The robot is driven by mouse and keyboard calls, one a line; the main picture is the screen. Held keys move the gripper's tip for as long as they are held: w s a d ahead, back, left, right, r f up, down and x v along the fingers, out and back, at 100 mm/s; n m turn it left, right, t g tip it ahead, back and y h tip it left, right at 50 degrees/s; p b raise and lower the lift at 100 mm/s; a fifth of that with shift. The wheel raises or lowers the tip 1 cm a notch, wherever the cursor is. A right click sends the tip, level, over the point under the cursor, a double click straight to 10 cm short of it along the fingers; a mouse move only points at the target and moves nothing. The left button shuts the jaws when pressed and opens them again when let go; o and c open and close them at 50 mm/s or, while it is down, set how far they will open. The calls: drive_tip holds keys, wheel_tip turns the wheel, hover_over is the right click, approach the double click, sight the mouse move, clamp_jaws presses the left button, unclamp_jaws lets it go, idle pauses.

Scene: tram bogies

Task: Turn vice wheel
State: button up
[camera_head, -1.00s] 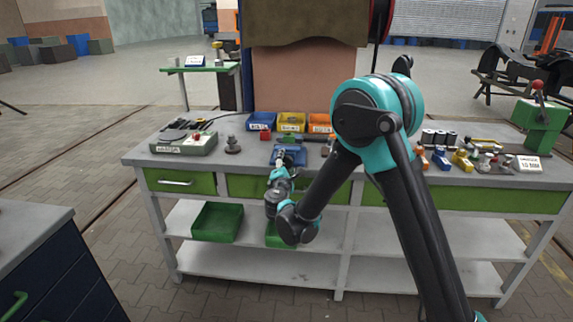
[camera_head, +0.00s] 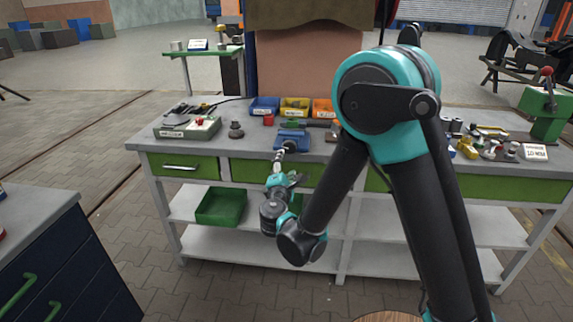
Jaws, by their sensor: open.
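A small blue vice (camera_head: 292,139) sits near the front edge of the workbench top, left of centre. A small pale, round part, seemingly the vice wheel (camera_head: 288,146), shows on its front side, facing me. My gripper (camera_head: 280,163) is at the end of my teal and black arm, just in front of the bench edge and pointing up towards the wheel. It is open. The fingertips are small here and partly merge with the wheel's outline, so I cannot tell whether they touch it.
The grey workbench (camera_head: 240,143) has green drawers and lower shelves. A green bin (camera_head: 221,206) stands on the shelf. Blue, yellow and orange bins (camera_head: 295,107) line the back. A labelled grey-green box (camera_head: 187,127) is at left. A dark blue cabinet (camera_head: 60,262) stands at front left.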

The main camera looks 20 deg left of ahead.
idle(0.4)
drive_tip(key=n, duration=1)
approach(290, 148)
drive_tip(key=x, duration=1.1)
drive_tip(key=shift+a+r, duration=0.1)
drive_tip(key=shift+a, duration=0.05)
drive_tip(key=c, duration=1.2)
drive_tip(key=shift+o, duration=0.2)
